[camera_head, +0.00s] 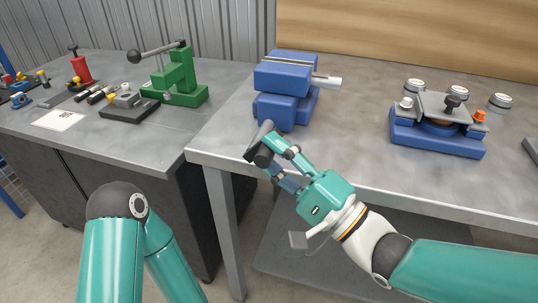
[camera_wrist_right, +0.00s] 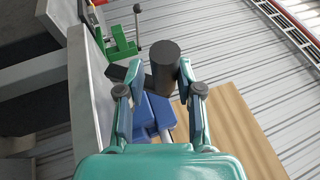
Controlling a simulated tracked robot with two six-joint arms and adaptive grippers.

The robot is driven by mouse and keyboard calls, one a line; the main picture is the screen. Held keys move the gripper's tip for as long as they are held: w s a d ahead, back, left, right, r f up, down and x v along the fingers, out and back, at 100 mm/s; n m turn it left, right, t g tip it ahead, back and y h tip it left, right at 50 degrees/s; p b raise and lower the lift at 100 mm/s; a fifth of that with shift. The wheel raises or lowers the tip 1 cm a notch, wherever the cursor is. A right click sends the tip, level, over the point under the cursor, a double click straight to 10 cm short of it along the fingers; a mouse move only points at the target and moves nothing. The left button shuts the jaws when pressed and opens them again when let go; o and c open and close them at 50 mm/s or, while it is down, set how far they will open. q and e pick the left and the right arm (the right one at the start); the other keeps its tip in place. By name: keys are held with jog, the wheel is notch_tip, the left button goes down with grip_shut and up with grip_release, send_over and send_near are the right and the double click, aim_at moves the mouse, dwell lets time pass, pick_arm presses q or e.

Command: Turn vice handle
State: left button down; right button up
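The blue vice (camera_head: 284,76) is bolted or set at the front left of the right-hand bench. Its handle (camera_head: 262,137), a dark bar with a black cylindrical grip, sticks out past the bench's front edge. My right gripper (camera_head: 270,155) reaches up to the handle from the lower right. A gap shows on the left side, so the fingers look open. Contact cannot be told. My left gripper is out of view.
A blue fixture (camera_head: 437,132) with a grey plate and knobs stands to the right on the bench, with round metal parts (camera_head: 502,100) behind it. A green lever press (camera_head: 181,84) and small tools stand on the left bench. The bench middle (camera_head: 361,115) is clear.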

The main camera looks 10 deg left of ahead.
jog(key=o, duration=0.3)
jog(key=shift+f, duration=0.5)
jog(key=shift+o, duration=0.2)
jog(key=shift+r, duration=0.1)
jog(key=shift+d+r, duration=0.1)
jog(key=v, duration=0.7)
jog(key=shift+d, duration=0.15)
jog(key=shift+s, duration=0.1)
